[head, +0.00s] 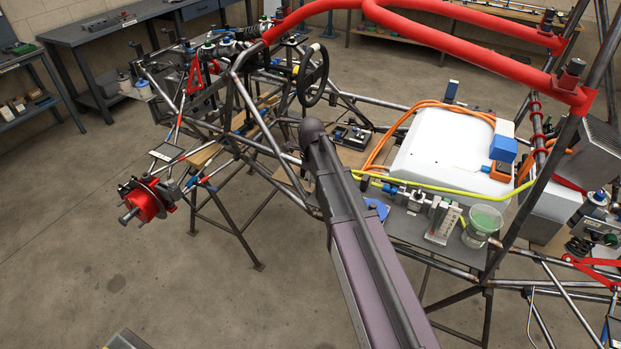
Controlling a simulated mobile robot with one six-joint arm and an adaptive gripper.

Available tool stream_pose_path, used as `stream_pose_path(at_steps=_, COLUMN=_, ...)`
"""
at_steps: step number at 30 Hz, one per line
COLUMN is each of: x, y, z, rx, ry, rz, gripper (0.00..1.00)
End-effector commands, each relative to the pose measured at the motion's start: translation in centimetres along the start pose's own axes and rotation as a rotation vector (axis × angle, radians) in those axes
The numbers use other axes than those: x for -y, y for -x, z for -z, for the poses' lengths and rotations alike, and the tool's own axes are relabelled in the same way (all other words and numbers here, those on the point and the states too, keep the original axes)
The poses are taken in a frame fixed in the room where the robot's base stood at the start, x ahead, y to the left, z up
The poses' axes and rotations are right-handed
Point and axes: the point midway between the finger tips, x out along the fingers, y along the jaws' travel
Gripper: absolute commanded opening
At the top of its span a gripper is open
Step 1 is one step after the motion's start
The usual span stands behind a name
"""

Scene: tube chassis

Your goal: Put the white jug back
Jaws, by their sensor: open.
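I cannot make out a clear white jug. A small pale container (125,83) stands on the low shelf at the back left, with another pale item beside it; both are too small to tell whether either is the jug. A translucent tub with green contents (482,226) stands on the dark tray at the right of the chassis. My arm link rises from the bottom middle and hides part of the chassis. My gripper is not in view.
The tube chassis (240,90) with red upper bars (440,40) fills the middle and right on stands. A white box (440,150) with orange cables sits in it. A workbench (105,30) and a shelf rack (25,105) stand at the left.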

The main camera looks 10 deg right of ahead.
Motion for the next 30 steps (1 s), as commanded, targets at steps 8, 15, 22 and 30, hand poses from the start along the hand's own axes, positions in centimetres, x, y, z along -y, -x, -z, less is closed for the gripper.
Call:
stream_pose_path(at_steps=8, x=0.0, y=0.3, z=0.0, rx=0.0, ry=0.0, rz=0.0, gripper=0.5)
stream_pose_path(at_steps=15, x=0.0, y=1.4, z=0.0, rx=0.0, ry=0.0, rz=0.0, gripper=0.5)
stream_pose_path(at_steps=22, x=0.0, y=3.3, z=0.0, rx=0.0, ry=0.0, rz=0.0, gripper=0.5)
stream_pose_path(at_steps=30, x=0.0, y=5.5, z=0.0, rx=0.0, ry=0.0, rz=0.0, gripper=0.5)
